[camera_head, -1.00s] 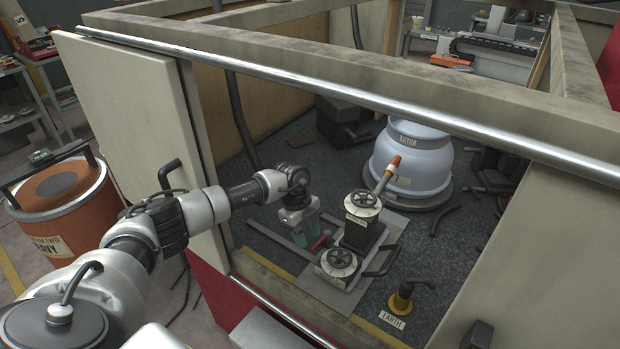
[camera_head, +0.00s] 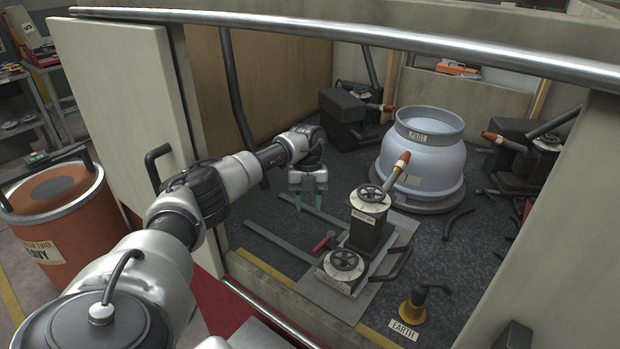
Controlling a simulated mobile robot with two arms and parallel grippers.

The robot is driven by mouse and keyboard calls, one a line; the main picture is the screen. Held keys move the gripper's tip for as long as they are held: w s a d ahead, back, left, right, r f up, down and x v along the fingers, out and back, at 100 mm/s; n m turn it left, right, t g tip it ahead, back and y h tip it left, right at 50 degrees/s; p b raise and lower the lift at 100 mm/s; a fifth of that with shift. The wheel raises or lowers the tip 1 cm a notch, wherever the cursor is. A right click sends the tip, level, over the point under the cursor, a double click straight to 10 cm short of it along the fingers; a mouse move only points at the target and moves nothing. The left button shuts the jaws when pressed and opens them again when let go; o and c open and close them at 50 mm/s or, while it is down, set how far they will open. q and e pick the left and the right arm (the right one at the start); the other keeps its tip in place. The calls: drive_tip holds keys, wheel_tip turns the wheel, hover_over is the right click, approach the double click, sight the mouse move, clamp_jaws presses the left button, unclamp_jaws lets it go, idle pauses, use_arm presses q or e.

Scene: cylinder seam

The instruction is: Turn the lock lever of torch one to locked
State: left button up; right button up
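The nearest torch unit (camera_head: 371,222) is a dark block with a handwheel on top and an orange-tipped nozzle pointing up toward the pale blue vessel (camera_head: 425,160). Its label is too small to read, so I cannot tell if it is torch one. A small red-ended lever (camera_head: 322,243) lies low at its left side; whether it is the lock lever is unclear. A second handwheel (camera_head: 343,263) sits in front, with a dark bent handle to its right. My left gripper (camera_head: 308,200) is open and empty, with green fingertips apart, behind and left of the red-ended lever. My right gripper is out of view.
A yellow-based post (camera_head: 412,305) labelled EARTH stands at front right. More dark torch units (camera_head: 515,150) stand around the vessel. A steel rail (camera_head: 400,52) crosses above the opening, and a pale panel (camera_head: 125,100) stands left. An orange drum (camera_head: 60,215) is outside.

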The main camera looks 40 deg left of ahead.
use_arm(q)
drive_tip(key=b+v, duration=0.1)
drive_tip(key=v, duration=0.8)
drive_tip(key=shift+s+d, duration=0.1)
